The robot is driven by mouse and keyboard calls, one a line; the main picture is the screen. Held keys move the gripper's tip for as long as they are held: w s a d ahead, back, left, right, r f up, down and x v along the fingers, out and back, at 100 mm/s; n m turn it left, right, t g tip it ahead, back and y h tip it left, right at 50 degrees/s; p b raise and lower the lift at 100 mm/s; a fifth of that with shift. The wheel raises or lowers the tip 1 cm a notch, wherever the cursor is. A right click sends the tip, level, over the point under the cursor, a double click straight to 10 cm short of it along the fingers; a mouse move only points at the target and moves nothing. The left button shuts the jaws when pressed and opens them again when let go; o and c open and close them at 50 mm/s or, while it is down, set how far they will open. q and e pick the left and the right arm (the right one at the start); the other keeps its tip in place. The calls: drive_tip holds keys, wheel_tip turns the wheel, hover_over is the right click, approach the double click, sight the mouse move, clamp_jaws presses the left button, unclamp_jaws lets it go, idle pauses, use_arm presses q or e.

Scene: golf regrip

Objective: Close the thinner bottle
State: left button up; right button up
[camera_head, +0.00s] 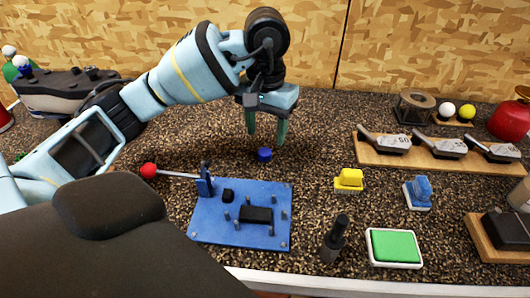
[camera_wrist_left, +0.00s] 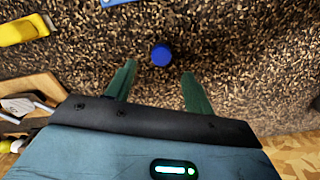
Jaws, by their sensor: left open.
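A small round blue cap (camera_head: 264,155) lies on the speckled countertop behind the blue fixture board. It also shows in the left wrist view (camera_wrist_left: 162,54), just beyond and between my fingertips. My left gripper (camera_head: 266,138) is open, pointing down above the cap, with nothing between its green fingers; they show too in the left wrist view (camera_wrist_left: 159,70). A dark, narrow-necked upright object (camera_head: 335,240) stands near the front edge; it may be a bottle. A pale bottle-like object (camera_head: 521,193) is cut off at the right edge. I cannot tell which is the thinner bottle. My right gripper is not in view.
The blue board (camera_head: 240,226) carries a clamp and black blocks. A yellow brush (camera_head: 348,179), a blue brush (camera_head: 418,192) and a green pad (camera_head: 394,246) lie to the right. Club heads sit on a wooden rack (camera_head: 430,158). The counter around the cap is clear.

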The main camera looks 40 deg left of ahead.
sight(265, 151)
use_arm(q)
drive_tip(key=shift+s+f, duration=0.15)
drive_tip(key=shift+f, duration=2.4)
drive_tip(key=shift+c, duration=0.2)
drive_tip(key=c, duration=1)
